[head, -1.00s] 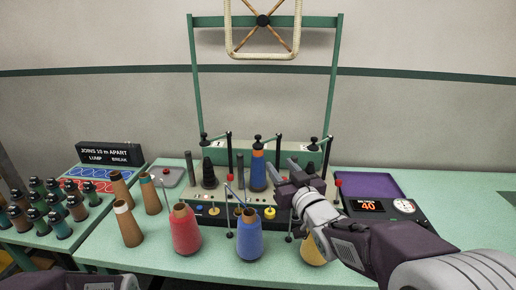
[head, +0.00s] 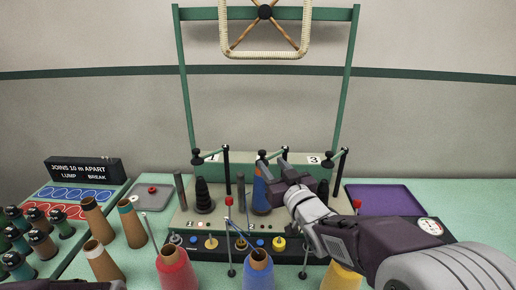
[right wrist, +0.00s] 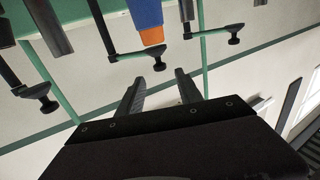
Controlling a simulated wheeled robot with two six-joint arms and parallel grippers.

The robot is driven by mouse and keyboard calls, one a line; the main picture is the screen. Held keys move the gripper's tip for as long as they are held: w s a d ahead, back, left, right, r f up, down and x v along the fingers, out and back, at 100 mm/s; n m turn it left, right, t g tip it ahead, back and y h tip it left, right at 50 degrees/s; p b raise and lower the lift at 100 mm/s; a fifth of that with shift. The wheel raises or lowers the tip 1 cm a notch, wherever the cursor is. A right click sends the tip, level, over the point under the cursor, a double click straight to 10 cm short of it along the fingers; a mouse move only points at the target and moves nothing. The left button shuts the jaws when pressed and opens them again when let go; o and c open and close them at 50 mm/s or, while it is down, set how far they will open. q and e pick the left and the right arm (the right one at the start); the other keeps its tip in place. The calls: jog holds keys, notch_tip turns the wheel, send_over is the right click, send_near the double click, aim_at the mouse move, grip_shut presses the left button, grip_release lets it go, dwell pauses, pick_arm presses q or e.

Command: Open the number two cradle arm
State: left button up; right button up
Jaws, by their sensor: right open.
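The number two cradle arm (head: 276,154) is a thin bar running from the middle black post to a black knob (head: 262,156), above a blue cone with an orange top (head: 261,188). My right gripper (head: 273,164) is open and empty in front of this arm. In the right wrist view, which looks upside down, the knob (right wrist: 159,64) lies just beyond the gap between the open fingertips (right wrist: 160,80), with no visible contact. The bar (right wrist: 135,55) is beside the cone's orange tip (right wrist: 152,36).
Similar cradle arms stand either side, with a left knob (head: 196,156) and a right post (head: 340,170). Red (head: 174,270), blue (head: 258,268) and yellow (head: 342,278) cones stand in front. A purple tray (head: 382,200) lies right; the green frame (head: 184,90) rises behind.

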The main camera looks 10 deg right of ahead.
aim_at(264, 153)
jog(key=w, duration=0.5)
jog(key=w+a+p, duration=0.1)
jog(key=w, duration=0.1)
jog(key=shift+w, duration=0.2)
jog(key=shift+w+r, duration=0.1)
jog(key=shift+w, duration=0.25)
pick_arm(q)
jog(key=shift+s+r, duration=0.25)
jog(key=shift+r, duration=0.5)
pick_arm(e)
grip_shut()
